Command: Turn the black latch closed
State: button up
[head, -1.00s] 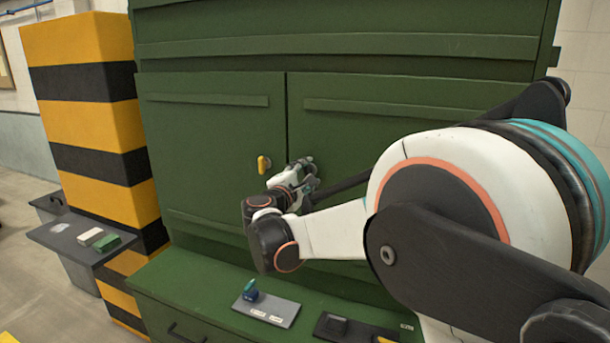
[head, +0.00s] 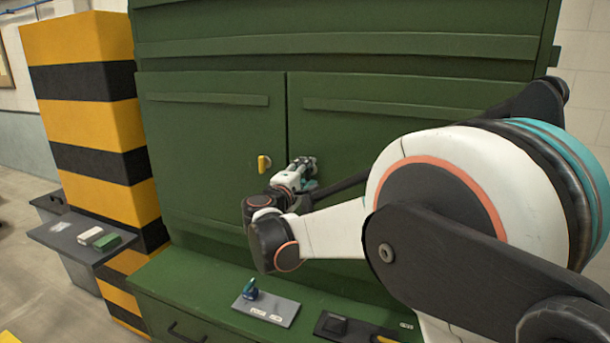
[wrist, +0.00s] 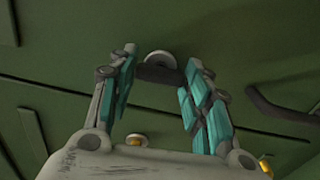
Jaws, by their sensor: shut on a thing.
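The black latch (wrist: 160,74) shows in the wrist view as a short dark bar in front of a pale round mount (wrist: 160,58) on the green cabinet door. My gripper (wrist: 157,70) has its teal-padded fingers on either side of the latch, shut on it at the fingertips. In the head view my gripper (head: 308,166) is at the right door, just right of the seam between the doors. My gripper and wrist hide the black latch there.
A yellow latch (head: 264,164) is on the left door, close left of my gripper. A dark handle bar (wrist: 280,112) is right of the fingers in the wrist view. A green ledge below carries a grey plate (head: 275,310) with a blue-green knob (head: 250,290).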

jog(key=o, duration=1.1)
jog(key=shift+c, duration=0.2)
jog(key=shift+s, duration=0.1)
jog(key=v, duration=1.1)
jog(key=shift+s+a, duration=0.15)
jog(key=shift+s, duration=0.25)
